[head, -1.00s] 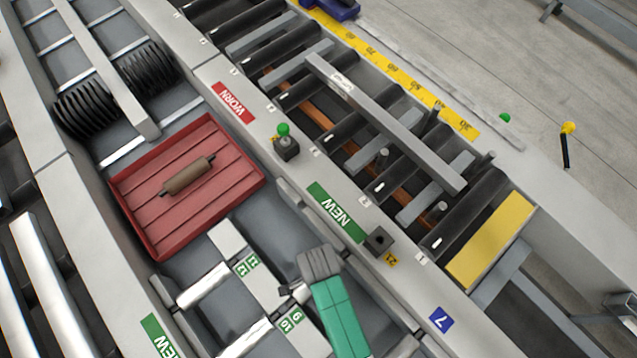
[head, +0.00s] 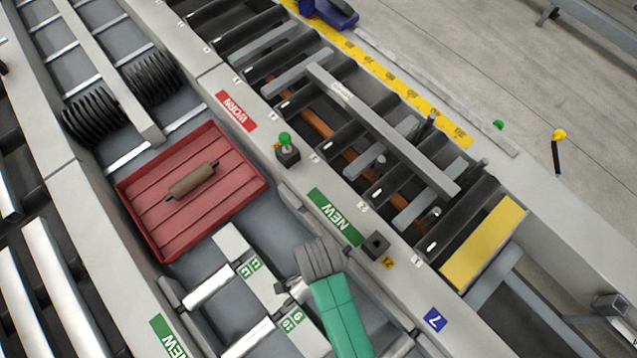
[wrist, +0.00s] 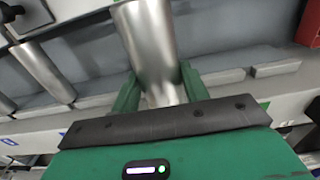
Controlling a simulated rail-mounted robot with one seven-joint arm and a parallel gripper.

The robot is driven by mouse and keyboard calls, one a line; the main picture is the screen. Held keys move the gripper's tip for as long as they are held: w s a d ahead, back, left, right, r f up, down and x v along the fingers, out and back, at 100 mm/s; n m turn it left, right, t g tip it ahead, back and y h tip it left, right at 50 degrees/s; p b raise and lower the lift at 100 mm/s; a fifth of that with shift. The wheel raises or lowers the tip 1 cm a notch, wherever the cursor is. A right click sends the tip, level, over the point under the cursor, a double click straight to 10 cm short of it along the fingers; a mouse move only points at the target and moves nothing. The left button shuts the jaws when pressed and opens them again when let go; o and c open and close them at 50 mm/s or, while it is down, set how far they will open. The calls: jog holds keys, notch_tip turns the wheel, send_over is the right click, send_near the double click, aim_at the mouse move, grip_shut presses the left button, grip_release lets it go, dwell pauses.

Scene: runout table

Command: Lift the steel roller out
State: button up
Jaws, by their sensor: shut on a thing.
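My gripper (wrist: 158,90) has green fingers on both sides of a shiny steel roller (wrist: 150,45) and is shut on it in the wrist view. The roller runs away from the gripper, and its far end is cut off by the frame's top. In the head view, my green gripper (head: 292,290) is over the lower NEW rack, beside the labels 9 and 10. Only a small metallic bit shows at its jaws there; most of the held roller is hidden. Other steel rollers (head: 208,287) lie in the rack to the left.
A red tray (head: 147,218) holds a brown worn roller (head: 190,180). A green-topped knob (head: 286,150) stands on the rail near the WORN sign (head: 236,111). The runout table with dark rollers (head: 455,220) and a grey bar (head: 400,140) lies to the upper right.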

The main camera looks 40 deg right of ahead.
jog(key=shift+r+p, duration=4.15)
jog(key=shift+p, duration=0.15)
jog(key=shift+f, duration=0.1)
